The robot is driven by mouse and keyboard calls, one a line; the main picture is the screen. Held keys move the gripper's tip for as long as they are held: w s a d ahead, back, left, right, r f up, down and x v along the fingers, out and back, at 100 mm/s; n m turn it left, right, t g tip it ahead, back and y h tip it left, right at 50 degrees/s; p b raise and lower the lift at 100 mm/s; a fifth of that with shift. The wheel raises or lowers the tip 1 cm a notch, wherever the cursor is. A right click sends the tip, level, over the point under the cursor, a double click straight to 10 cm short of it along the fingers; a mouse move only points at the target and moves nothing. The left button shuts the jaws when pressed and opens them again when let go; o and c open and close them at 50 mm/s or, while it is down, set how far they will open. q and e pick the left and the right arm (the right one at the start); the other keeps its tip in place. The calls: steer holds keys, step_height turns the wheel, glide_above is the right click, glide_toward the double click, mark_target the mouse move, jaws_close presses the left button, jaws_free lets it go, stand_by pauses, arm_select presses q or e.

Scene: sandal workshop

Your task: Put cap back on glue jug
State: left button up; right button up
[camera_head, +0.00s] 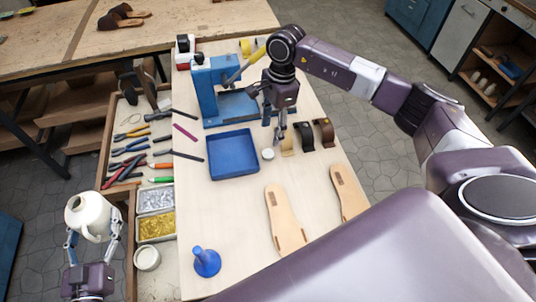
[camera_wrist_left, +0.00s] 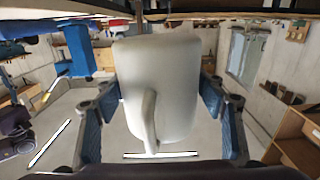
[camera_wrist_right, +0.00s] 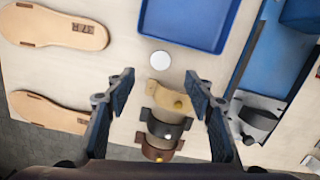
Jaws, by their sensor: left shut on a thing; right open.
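The white glue jug (camera_head: 90,214) is held in my left gripper (camera_head: 94,238) at the lower left, beyond the bench edge. In the left wrist view the jug (camera_wrist_left: 157,75) sits between both fingers, with its handle toward the camera. A small white round disc, which looks like the cap (camera_head: 268,153), lies on the bench right of the blue tray. It also shows in the right wrist view (camera_wrist_right: 160,59). My right gripper (camera_head: 279,132) is open and empty above the bench, close to the cap and the strap pieces.
The blue tray (camera_head: 258,167), a blue press (camera_head: 205,95), strap pieces (camera_head: 305,136), sandal soles (camera_head: 283,215) and a blue cone-shaped object (camera_head: 207,262) stand on the bench. A tool drawer (camera_head: 122,197) lies left. A white round tub (camera_head: 147,257) stands near the jug.

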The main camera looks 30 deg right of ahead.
arm_select(q)
steer(key=shift+f+b, duration=0.75)
steer(key=shift+f, duration=0.15)
arm_select(e)
glide_above(268, 153)
steer(key=f, duration=0.4)
steer(key=shift+s+d+f, duration=0.1)
steer(key=shift+d+f, duration=0.15)
steer(key=shift+d, duration=0.1)
arm_select(q)
steer(key=shift+s+a, duration=0.1)
arm_select(e)
steer(key=shift+f, duration=0.2)
arm_select(q)
steer(key=shift+f+b, duration=0.95)
arm_select(e)
steer(key=f, duration=0.4)
steer(key=shift+a+f, duration=0.2)
steer(key=shift+f, duration=0.3)
steer(key=shift+r, duration=0.1)
steer(key=c, duration=0.9)
